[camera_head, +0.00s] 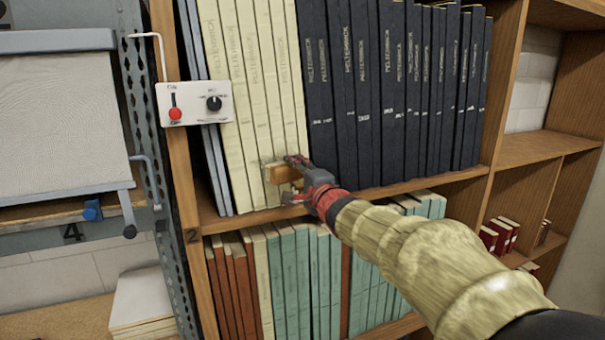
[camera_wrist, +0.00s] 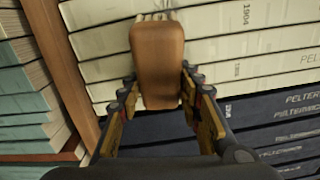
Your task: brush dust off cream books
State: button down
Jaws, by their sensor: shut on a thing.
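The cream books (camera_head: 254,90) stand upright in a row on the upper shelf, left of the dark blue books. In the wrist view the cream books (camera_wrist: 230,50) fill the top, with their spines facing me. My gripper (camera_head: 288,184) is shut on a brown wooden-handled brush (camera_head: 280,172). The brush is at the lower part of the cream spines, near the right end of their row. In the wrist view the brush (camera_wrist: 158,65) sits between the fingers of my gripper (camera_wrist: 155,100), and pale bristles show at its far end. I cannot tell whether the bristles touch the spines.
Dark blue books (camera_head: 400,95) fill the shelf to the right. Green and brown books (camera_head: 300,270) stand on the shelf below. A white control box (camera_head: 195,103) with a red button is on the left upright. Empty shelf space (camera_head: 550,145) lies at right.

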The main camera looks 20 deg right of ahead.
aim_at(273, 176)
jog(key=shift+a+b, duration=1.15)
jog(key=shift+a, duration=0.9)
jog(key=shift+a+f+b, duration=0.15)
jog(key=shift+a+b, duration=1.6)
jog(key=shift+b, duration=0.1)
jog(key=shift+a, duration=0.1)
jog(key=a+b, duration=0.1)
jog(key=b, duration=0.2)
jog(key=shift+a, duration=0.25)
jog(key=shift+a+b, duration=0.1)
jog(key=shift+b, duration=0.8)
jog(key=shift+b, duration=0.3)
jog(key=a+b, duration=0.1)
jog(key=b, duration=0.2)
jog(key=shift+a+b, duration=0.2)
jog(key=shift+b, duration=0.2)
